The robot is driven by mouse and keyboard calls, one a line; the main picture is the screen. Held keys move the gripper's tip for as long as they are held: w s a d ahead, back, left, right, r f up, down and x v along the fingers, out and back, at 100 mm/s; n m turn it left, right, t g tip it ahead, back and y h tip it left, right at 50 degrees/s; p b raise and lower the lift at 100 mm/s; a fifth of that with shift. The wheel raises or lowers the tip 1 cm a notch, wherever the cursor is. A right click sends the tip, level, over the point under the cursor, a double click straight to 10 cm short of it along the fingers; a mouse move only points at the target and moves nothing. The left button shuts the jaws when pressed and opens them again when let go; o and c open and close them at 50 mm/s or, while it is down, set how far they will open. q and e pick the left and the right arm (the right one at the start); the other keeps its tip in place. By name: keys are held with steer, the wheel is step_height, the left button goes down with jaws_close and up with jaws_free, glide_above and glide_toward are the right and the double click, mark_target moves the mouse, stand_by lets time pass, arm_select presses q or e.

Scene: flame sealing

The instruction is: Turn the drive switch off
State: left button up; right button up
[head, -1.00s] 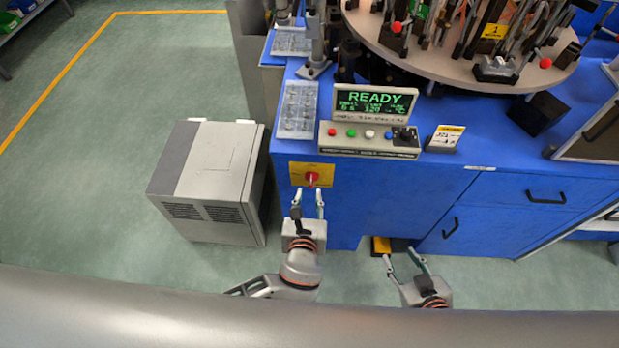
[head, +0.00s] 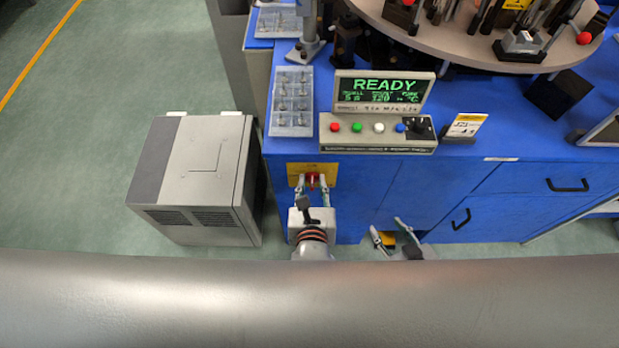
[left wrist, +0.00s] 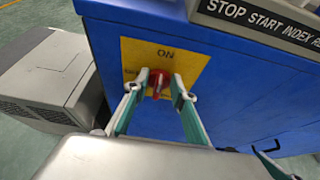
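The drive switch is a red rotary knob (left wrist: 158,84) on a yellow plate (left wrist: 190,62) marked "ON", on the blue cabinet's front. In the head view the knob (head: 314,181) shows between my left fingertips, on its yellow plate (head: 296,170). My left gripper (left wrist: 160,88) has its two fingers spread, one on each side of the knob. I cannot tell whether they touch it. The knob's pointer looks near upright, toward the "ON" mark; the left lettering is partly hidden by a finger. My right gripper (head: 388,230) is open and empty, low in front of the cabinet.
Above the switch is a control box (head: 370,145) with coloured buttons, under a display (head: 385,90) reading "READY". A grey cabinet unit (head: 195,180) stands on the floor at the left. Drawers with black handles (head: 568,186) are at the right.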

arm_select(q)
jaws_close()
